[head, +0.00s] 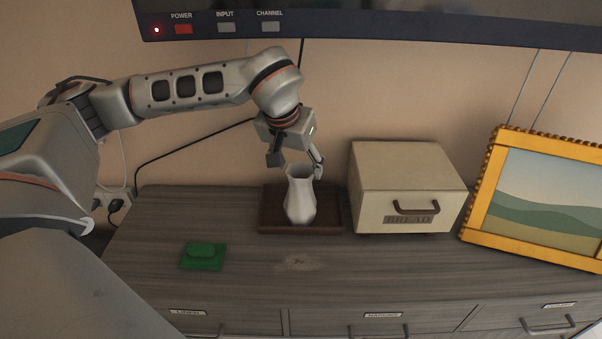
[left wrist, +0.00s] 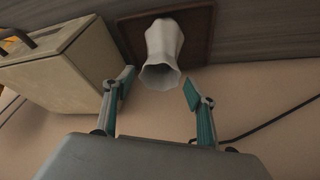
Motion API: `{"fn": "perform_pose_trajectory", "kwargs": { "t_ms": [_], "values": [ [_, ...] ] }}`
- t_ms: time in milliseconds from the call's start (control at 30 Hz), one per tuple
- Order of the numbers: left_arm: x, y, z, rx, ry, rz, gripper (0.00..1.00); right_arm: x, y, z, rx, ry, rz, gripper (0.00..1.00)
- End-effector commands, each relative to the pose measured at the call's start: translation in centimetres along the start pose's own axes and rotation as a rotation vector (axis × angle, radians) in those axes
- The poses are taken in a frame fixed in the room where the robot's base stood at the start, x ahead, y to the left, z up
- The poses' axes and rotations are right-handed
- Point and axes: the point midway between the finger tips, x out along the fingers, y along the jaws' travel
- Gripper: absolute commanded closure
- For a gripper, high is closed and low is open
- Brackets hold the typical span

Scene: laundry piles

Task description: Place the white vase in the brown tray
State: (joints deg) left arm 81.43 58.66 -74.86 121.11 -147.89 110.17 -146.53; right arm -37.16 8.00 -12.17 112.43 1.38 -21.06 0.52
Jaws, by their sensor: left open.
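The white vase (head: 300,197) stands upright on the brown tray (head: 331,219), which lies on the wooden dresser top. My left gripper (head: 296,165) hangs just above the vase's mouth, pointing down, with its fingers spread apart. In the left wrist view the vase (left wrist: 163,48) shows with its mouth towards the camera, ahead of the open fingertips, and nothing is between the fingers. The tray (left wrist: 199,30) shows behind the vase in that view. My right gripper is not in view.
A cream bread box (head: 405,188) stands just right of the tray. A yellow-framed picture (head: 484,200) leans at the far right. A green object (head: 203,256) lies at the front left. A screen (head: 400,20) hangs above. The dresser's front middle is clear.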

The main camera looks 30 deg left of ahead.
Motion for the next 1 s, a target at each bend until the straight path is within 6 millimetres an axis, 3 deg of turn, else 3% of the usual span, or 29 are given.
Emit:
{"fn": "perform_pose_trajectory", "kwargs": {
  "t_ms": [100, 300, 1000],
  "values": [
    [-2.0, 0.0, -0.1, 0.0, 0.004, 0.0, 0.44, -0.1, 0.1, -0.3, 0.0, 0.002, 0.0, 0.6],
    [-3.3, -0.1, 0.0, -0.001, 0.001, -0.001, 0.44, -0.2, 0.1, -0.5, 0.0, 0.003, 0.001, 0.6],
    [-3.4, 0.0, 0.0, 0.0, -0.001, -0.001, 0.44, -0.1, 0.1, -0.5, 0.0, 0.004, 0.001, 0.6]
  ]
}}
